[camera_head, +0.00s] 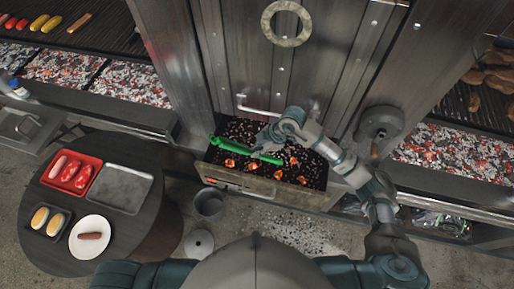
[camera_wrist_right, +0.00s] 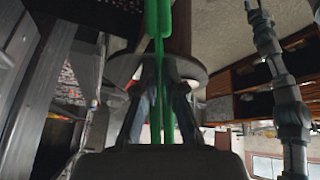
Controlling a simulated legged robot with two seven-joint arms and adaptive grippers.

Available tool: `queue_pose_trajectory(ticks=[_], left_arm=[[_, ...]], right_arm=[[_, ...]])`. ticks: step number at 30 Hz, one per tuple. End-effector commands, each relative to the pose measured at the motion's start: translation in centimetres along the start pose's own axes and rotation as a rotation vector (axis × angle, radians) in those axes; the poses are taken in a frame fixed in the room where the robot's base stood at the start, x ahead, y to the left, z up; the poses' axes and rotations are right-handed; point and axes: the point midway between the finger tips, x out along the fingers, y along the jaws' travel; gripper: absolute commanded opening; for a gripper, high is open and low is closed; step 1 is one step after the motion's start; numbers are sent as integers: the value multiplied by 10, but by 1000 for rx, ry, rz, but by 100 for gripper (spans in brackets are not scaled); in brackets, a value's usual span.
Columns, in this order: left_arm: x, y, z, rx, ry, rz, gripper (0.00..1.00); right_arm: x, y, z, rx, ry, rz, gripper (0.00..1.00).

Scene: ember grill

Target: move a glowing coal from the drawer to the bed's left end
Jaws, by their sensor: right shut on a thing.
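The open drawer (camera_head: 225,176) holds dark coal pieces, with several glowing orange coals (camera_head: 279,175) among them. My right gripper (camera_head: 264,139) is over the drawer and shut on green tongs (camera_head: 240,151). In the wrist view the tongs (camera_wrist_right: 158,30) run up between its fingers (camera_wrist_right: 160,95). The tongs lie slantwise above the coals; I cannot tell whether they grip or touch one. Ember beds show at the left (camera_head: 125,85) and at the right (camera_head: 440,150), beyond the metal housing. My left gripper is not in view.
A round dark table (camera_head: 150,218) at the left bears a red tray (camera_head: 52,160) of meat, a metal tray (camera_head: 120,188) and a white plate (camera_head: 91,250). A bucket (camera_head: 208,204) stands by the drawer's left corner. A round metal fitting (camera_head: 380,122) juts out right of the drawer.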

Motion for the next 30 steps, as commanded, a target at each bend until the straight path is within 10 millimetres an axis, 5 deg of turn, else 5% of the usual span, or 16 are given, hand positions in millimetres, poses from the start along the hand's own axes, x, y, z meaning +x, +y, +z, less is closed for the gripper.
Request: queue_pose_trajectory(ticks=[4,16,18,21,30], left_arm=[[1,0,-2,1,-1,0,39],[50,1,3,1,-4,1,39],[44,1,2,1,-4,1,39],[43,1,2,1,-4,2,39],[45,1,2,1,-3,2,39]], right_arm=[[12,0,7,2,0,-4,0],[57,-5,32,1,0,-1,0],[51,-4,28,0,0,0,26],[50,-4,28,0,0,0,50],[54,0,30,11,1,-5,50]])
